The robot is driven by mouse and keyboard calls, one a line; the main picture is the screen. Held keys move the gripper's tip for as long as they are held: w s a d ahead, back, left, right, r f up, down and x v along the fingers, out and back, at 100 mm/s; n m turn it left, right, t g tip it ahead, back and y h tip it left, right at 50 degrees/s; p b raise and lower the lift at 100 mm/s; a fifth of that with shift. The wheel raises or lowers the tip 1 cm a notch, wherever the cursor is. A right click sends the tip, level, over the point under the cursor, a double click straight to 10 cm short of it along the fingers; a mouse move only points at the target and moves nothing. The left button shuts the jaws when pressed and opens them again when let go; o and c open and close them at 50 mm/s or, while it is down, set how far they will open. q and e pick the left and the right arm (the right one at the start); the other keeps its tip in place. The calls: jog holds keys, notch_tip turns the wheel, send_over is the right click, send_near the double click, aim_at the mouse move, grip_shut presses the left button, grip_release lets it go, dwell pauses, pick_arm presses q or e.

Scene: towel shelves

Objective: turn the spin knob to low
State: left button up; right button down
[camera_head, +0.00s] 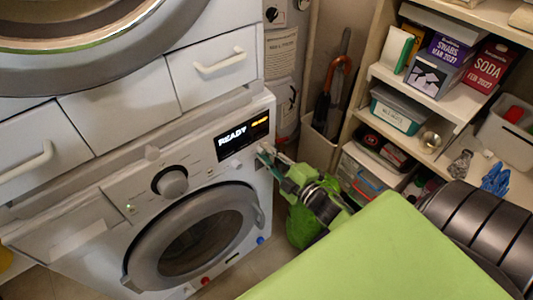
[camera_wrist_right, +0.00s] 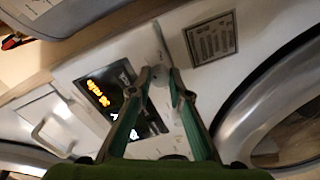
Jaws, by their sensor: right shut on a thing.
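The white front-loading washing machine (camera_head: 110,240) stands at the left, its black display (camera_head: 240,137) reading READY. A large round dial (camera_head: 172,183) sits on its panel left of the display. My right gripper (camera_head: 266,154) is at the right end of the panel, just beside the display. In the wrist view the right gripper (camera_wrist_right: 161,76) is shut on a small knob (camera_wrist_right: 159,78), mostly hidden between the fingertips. Its setting and label cannot be read. The display (camera_wrist_right: 115,100) lies left of the fingers there. My left gripper is not in view.
The round door (camera_head: 200,240) of the washer is below the panel. White drawers (camera_head: 215,65) and another round-doored machine (camera_head: 70,45) are above. A shelf unit (camera_head: 385,75) with boxes stands close on the right. A bin with an umbrella (camera_head: 318,145) is between them.

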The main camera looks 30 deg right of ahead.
jog(key=c, duration=1.9)
grip_release()
jog(key=s, duration=0.8)
jog(key=s+d, duration=0.1)
jog(key=s, duration=0.3)
jog(key=shift+d+r, duration=0.1)
jog(key=shift+r, duration=0.1)
jog(key=s+a+f+m+g+h, duration=0.1)
jog(key=s+f+m+g, duration=0.3)
jog(key=f, duration=1.1)
jog(key=s+a+f+m+g+h, duration=0.1)
jog(key=s+f+m+g, duration=0.3)
jog(key=f, duration=1.1)
jog(key=s+a+f+m+g, duration=0.1)
jog(key=s+a+f+g, duration=0.1)
jog(key=s+f, duration=0.4)
jog(key=s+a+f+m+g, duration=0.1)
jog(key=s+a+f+g, duration=0.2)
jog(key=s+f, duration=0.3)
jog(key=s+a+f+m+g, duration=0.1)
jog(key=s+a+f+g, duration=0.2)
jog(key=s, duration=0.9)
notch_tip(320, 180, down, 3)
jog(key=shift+g, duration=0.3)
